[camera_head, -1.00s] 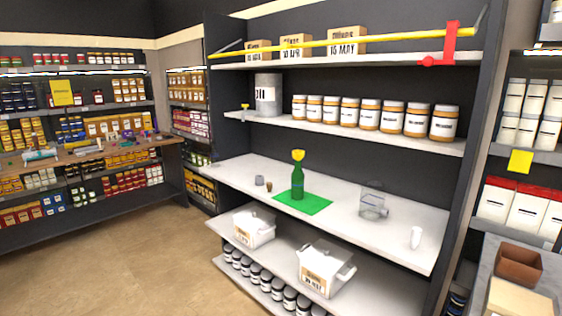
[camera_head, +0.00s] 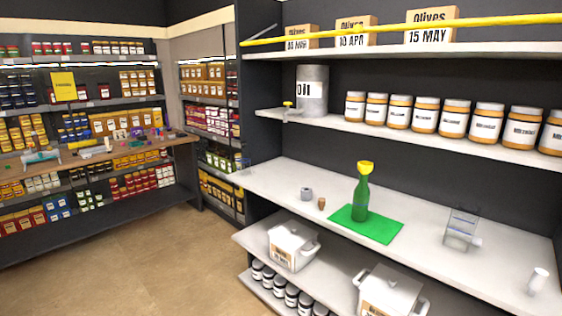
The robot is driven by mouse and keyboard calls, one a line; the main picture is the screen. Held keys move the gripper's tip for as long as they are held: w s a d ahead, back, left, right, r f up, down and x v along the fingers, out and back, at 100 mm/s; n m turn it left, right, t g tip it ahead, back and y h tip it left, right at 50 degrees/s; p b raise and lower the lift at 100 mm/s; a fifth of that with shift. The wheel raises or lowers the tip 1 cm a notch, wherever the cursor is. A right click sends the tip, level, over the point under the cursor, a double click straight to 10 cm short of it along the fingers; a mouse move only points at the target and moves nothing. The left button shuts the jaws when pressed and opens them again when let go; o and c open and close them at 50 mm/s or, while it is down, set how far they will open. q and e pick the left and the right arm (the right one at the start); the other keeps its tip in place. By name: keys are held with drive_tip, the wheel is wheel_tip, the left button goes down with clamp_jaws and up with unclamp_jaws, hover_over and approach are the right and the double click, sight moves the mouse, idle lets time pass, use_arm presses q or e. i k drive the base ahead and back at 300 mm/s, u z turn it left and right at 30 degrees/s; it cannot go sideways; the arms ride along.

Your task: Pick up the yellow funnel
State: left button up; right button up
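The yellow funnel (camera_head: 365,167) sits in the mouth of a green bottle (camera_head: 361,197). The bottle stands upright on a green mat (camera_head: 383,229) on the white middle shelf (camera_head: 290,180). Neither of my grippers shows in the head view.
A grey ring-shaped part (camera_head: 307,193) and a small brown cork-like piece (camera_head: 322,203) lie left of the mat. A clear device (camera_head: 462,229) and a small white cylinder (camera_head: 538,281) stand to the right. Above are jars (camera_head: 426,113) and an oil can (camera_head: 312,91). A yellow bar (camera_head: 420,28) crosses the top shelf.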

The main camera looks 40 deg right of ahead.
sight(364, 167)
drive_tip(key=z, duration=0.05)
drive_tip(key=i, duration=2)
drive_tip(key=z, duration=0.85)
drive_tip(key=i, duration=1)
drive_tip(key=z, duration=1.65)
drive_tip(key=i, duration=0.7)
drive_tip(key=z, duration=0.55)
